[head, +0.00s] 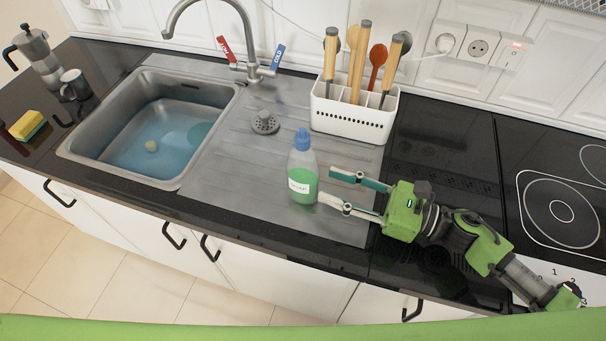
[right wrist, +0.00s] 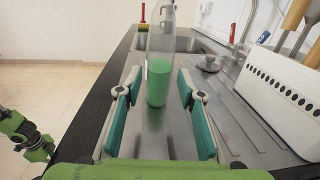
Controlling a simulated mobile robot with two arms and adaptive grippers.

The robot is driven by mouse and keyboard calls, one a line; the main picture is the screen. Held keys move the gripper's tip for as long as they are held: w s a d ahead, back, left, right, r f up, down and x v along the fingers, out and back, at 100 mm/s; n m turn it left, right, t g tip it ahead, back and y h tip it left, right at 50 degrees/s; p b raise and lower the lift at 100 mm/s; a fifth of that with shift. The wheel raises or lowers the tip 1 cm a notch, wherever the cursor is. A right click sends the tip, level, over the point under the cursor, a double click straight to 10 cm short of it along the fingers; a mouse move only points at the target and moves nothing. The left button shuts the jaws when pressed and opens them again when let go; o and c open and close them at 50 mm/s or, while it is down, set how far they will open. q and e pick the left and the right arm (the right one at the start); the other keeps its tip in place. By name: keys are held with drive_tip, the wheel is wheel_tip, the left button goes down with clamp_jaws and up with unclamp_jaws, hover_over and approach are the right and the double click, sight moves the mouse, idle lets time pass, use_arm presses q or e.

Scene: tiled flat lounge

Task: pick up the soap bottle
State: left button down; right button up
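The soap bottle (head: 302,180) stands upright on the steel drainboard, clear with green liquid, a white label and a blue cap. In the right wrist view the bottle (right wrist: 159,80) stands ahead, between the lines of the two fingers, its top cut off by the frame edge. My right gripper (head: 325,183) is open and empty, its fingertips pointing at the bottle from the right. The fingertips (right wrist: 158,90) are spread on either side in the wrist view; whether they touch the bottle I cannot tell. My left gripper is not in the head view; a green and black arm part shows at left in the wrist view.
A white utensil holder (head: 352,119) stands behind the bottle to the right. A drain strainer (head: 265,124) lies behind it to the left. The sink (head: 150,182) with water is at left, below the faucet (head: 240,40). The hob (head: 560,190) is at right.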

sight(309, 176)
drive_tip(key=x, duration=0.2)
drive_tip(key=p+x, duration=0.1)
drive_tip(key=x, duration=0.1)
drive_tip(key=p+x, duration=0.1)
drive_tip(key=x, duration=0.1)
drive_tip(key=shift+a+r, duration=0.15)
drive_tip(key=shift+r, duration=0.1)
drive_tip(key=p+x, duration=0.2)
drive_tip(key=x, duration=0.3)
drive_tip(key=shift+w+a, duration=0.2)
drive_tip(key=shift+a, duration=0.15)
drive_tip(key=shift+w+a+f, duration=0.1)
drive_tip(key=shift+a+f, duration=0.05)
drive_tip(key=shift+a, duration=0.15)
clamp_jaws()
